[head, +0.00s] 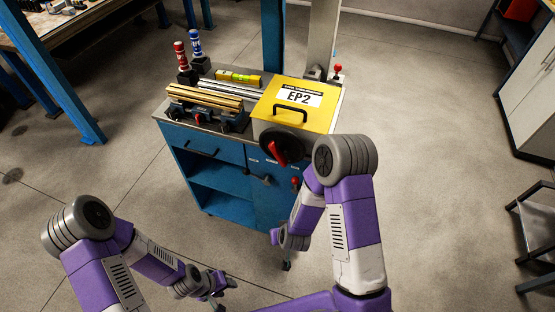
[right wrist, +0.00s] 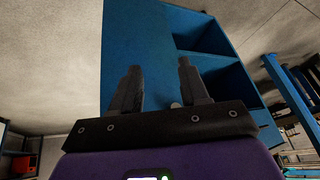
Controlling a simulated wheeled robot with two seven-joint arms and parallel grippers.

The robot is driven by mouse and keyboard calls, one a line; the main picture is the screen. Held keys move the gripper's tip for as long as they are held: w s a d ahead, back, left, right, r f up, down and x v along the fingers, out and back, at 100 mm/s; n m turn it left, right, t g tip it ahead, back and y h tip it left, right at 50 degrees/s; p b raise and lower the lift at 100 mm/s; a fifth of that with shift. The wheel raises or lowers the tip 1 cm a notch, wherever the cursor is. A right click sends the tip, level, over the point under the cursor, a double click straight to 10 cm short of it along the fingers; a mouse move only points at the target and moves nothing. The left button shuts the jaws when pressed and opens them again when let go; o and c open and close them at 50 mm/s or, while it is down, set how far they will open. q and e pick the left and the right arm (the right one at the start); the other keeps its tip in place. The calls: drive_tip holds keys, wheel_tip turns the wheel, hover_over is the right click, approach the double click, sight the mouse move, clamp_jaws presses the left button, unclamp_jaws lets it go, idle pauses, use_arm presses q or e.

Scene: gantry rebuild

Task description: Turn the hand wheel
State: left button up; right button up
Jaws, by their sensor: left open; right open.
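A small dark crank-like handle (head: 260,178) sticks out lower on the cabinet front. My left gripper (head: 226,287) is open and empty, low in front of the cabinet and apart from it. My right gripper (head: 287,265) is small and partly hidden by its arm in the head view. In the right wrist view its fingers (right wrist: 158,66) are apart, with nothing between them.
The blue cabinet (head: 220,178) has open shelves, which also show in the right wrist view (right wrist: 215,70). Brass bars (head: 205,97), a yellow level (head: 239,77) and two red and blue-topped items stand on top. A blue post (head: 55,75) stands left.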

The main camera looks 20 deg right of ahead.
drive_tip(key=w+r+t+h+b, duration=0.2)
drive_tip(key=w+t, duration=0.1)
drive_tip(key=w, duration=0.3)
drive_tip(key=t+h+b, duration=0.6)
drive_tip(key=t+h, duration=0.1)
drive_tip(key=h, duration=0.2)
approach(277, 158)
drive_tip(key=x, duration=0.4)
drive_tip(key=b+x, duration=0.1)
drive_tip(key=x, duration=0.6)
drive_tip(key=shift+r, duration=0.1)
use_arm(q)
wheel_tip(277, 158, down, 11)
drive_tip(key=shift+r, duration=0.15)
use_arm(e)
drive_tip(key=shift+c, duration=0.2)
drive_tip(key=shift+a, duration=0.1)
clamp_jaws()
